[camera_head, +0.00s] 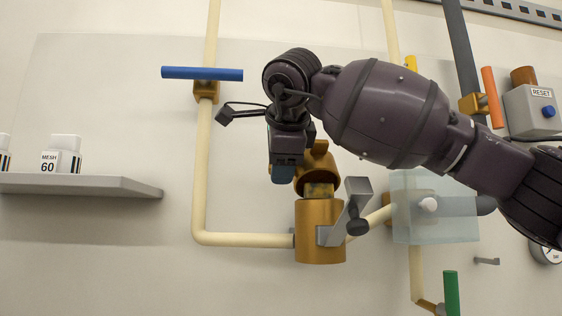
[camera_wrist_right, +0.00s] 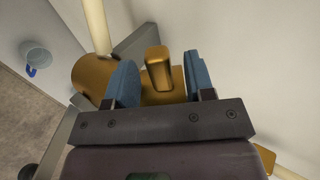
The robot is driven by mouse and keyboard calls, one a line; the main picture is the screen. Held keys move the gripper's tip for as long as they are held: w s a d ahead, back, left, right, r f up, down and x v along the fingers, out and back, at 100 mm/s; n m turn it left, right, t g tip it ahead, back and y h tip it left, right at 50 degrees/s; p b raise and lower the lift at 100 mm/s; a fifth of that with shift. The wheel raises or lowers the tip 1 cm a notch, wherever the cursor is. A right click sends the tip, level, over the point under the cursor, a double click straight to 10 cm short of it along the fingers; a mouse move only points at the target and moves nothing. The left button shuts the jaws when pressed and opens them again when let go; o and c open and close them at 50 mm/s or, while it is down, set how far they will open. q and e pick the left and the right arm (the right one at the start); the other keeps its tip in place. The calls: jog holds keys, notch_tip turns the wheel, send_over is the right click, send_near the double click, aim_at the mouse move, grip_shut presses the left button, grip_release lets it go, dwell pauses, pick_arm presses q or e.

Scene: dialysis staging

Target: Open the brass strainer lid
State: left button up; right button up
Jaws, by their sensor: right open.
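The brass strainer body (camera_head: 320,238) is a cylinder on the cream pipe, with a grey lever clamp (camera_head: 345,215) at its right front. A brass lid (camera_head: 319,163) appears raised and tilted above the body, partly hidden by my right gripper. My right gripper (camera_head: 284,172) is just left of the lid, its blue pads partly visible. In the right wrist view, the right gripper (camera_wrist_right: 161,80) is open. A brass knob (camera_wrist_right: 158,66) shows between the pads with a gap on each side. The left gripper is out of view.
A grey shelf (camera_head: 90,185) with a white MESH 60 container (camera_head: 62,155) is at left. A blue valve handle (camera_head: 202,74) sits on the upper pipe. A translucent box (camera_head: 435,222) is right of the strainer, below a RESET box (camera_head: 534,112).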

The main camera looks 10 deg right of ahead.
jog(key=shift+c, duration=0.5)
jog(key=c, duration=0.7)
grip_shut()
